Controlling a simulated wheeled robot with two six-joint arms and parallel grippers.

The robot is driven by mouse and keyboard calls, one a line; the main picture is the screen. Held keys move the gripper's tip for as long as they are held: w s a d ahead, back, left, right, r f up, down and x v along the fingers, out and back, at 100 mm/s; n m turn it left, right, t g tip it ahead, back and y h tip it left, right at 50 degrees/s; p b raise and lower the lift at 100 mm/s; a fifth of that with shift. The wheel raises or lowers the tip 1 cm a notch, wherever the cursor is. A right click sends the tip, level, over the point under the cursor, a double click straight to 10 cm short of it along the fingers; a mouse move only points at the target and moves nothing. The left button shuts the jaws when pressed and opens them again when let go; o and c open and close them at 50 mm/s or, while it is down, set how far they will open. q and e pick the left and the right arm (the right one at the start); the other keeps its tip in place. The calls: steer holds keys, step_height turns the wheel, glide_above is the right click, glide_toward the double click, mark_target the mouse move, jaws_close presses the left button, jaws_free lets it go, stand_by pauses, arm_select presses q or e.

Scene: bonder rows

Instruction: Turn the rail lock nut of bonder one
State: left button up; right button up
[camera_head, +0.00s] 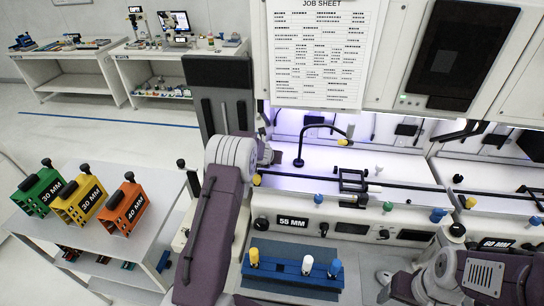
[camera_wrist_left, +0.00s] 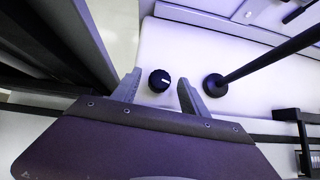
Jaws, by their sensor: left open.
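In the left wrist view a round black knob (camera_wrist_left: 159,80) with a white mark sits on the pale deck of the bonder. My left gripper (camera_wrist_left: 158,88) is open, with one finger on each side of the knob and gaps between. The frames do not settle whether this knob is the rail lock nut. In the head view my left gripper (camera_head: 266,155) is at the left end of the lit machine labelled 55 MM (camera_head: 293,221), and its wrist hides the knob. Only links of my right arm show, at the lower right; its gripper is out of view.
A black post (camera_wrist_left: 214,85) stands just right of the fingers; it shows as a bent-neck lamp (camera_head: 299,160) in the head view. A black rail (camera_head: 300,182) runs along the machine front. Green, yellow and orange blocks (camera_head: 125,207) stand on a side table at left.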

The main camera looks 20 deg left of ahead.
arm_select(q)
steer(key=shift+w+a+f+p, duration=0.1)
steer(key=shift+w+f+p, duration=0.15)
steer(key=shift+w+p, duration=0.25)
steer(key=shift+w+f, duration=0.3)
steer(key=shift+f, duration=0.25)
jaws_close()
steer(key=shift+a+r+m+h+p, duration=0.1)
steer(key=shift+m+h+p, duration=0.3)
steer(key=shift+p, duration=0.05)
steer(key=shift+m+h, duration=0.3)
steer(key=shift+m, duration=0.1)
